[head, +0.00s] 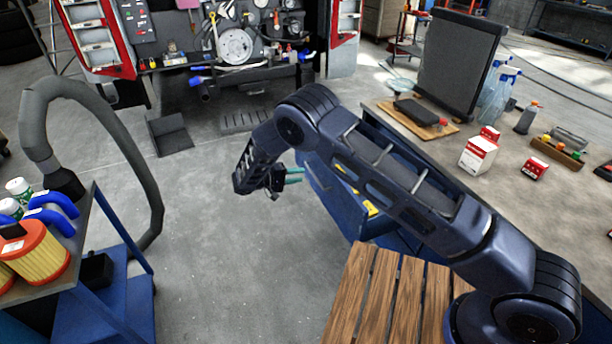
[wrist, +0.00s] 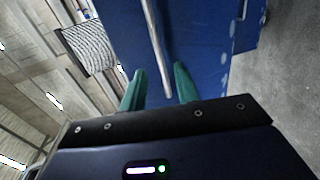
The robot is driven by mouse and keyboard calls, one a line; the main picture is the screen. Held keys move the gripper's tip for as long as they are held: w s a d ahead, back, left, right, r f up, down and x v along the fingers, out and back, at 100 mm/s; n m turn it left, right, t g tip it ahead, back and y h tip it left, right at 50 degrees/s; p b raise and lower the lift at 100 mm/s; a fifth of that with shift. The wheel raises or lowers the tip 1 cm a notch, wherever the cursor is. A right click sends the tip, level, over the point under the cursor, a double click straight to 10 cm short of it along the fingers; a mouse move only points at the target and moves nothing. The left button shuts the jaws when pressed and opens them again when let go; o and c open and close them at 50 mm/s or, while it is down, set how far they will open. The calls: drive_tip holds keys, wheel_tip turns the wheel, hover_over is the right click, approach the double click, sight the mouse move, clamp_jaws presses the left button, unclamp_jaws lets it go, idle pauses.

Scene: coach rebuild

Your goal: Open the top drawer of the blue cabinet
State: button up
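The blue cabinet (head: 338,208) stands under the workbench, partly hidden behind my arm in the head view. A drawer at its top looks pulled out, with yellow items (head: 371,208) showing inside. My gripper (head: 297,176) is in front of the cabinet, its two green fingers pointing at it. In the wrist view the blue drawer front (wrist: 200,38) fills the middle, with a long metal handle (wrist: 154,38) across it. The handle runs between the open fingers (wrist: 159,70), with a visible gap to each. A second handle (wrist: 243,9) shows to the right.
The workbench (head: 560,205) on the right carries boxes, bottles and a dark panel. A slatted wooden surface (head: 385,295) lies near my base. A blue cart (head: 105,295) with a grey hose stands at the left. The floor between is clear.

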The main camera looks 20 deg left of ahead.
drive_tip(key=shift+v, duration=2.6)
drive_tip(key=shift+f, duration=0.1)
drive_tip(key=w+d+r+m+g, duration=0.1)
drive_tip(key=w+d+r+g, duration=0.2)
drive_tip(key=w+d+r, duration=0.45)
drive_tip(key=w+d+r+m+g, duration=0.25)
drive_tip(key=w+d+r, duration=0.25)
drive_tip(key=d+r, duration=0.55)
drive_tip(key=w+d+r+m+g+y, duration=0.1)
drive_tip(key=d+r+g+y, duration=0.1)
drive_tip(key=d+r, duration=0.65)
drive_tip(key=w+d+r+g+y, duration=0.15)
drive_tip(key=d+r, duration=0.45)
drive_tip(key=d, duration=0.6)
drive_tip(key=s+d+r+m+g+y, duration=0.15)
drive_tip(key=s+d+r, duration=0.3)
drive_tip(key=d, duration=0.55)
drive_tip(key=s+d+r+m+t+y, duration=0.1)
drive_tip(key=s+d+r+y, duration=0.25)
drive_tip(key=s+d, duration=0.4)
drive_tip(key=s+d+m+t+y, duration=0.2)
drive_tip(key=s+d+t, duration=0.1)
drive_tip(key=s+d, duration=0.9)
drive_tip(key=s, duration=0.4)
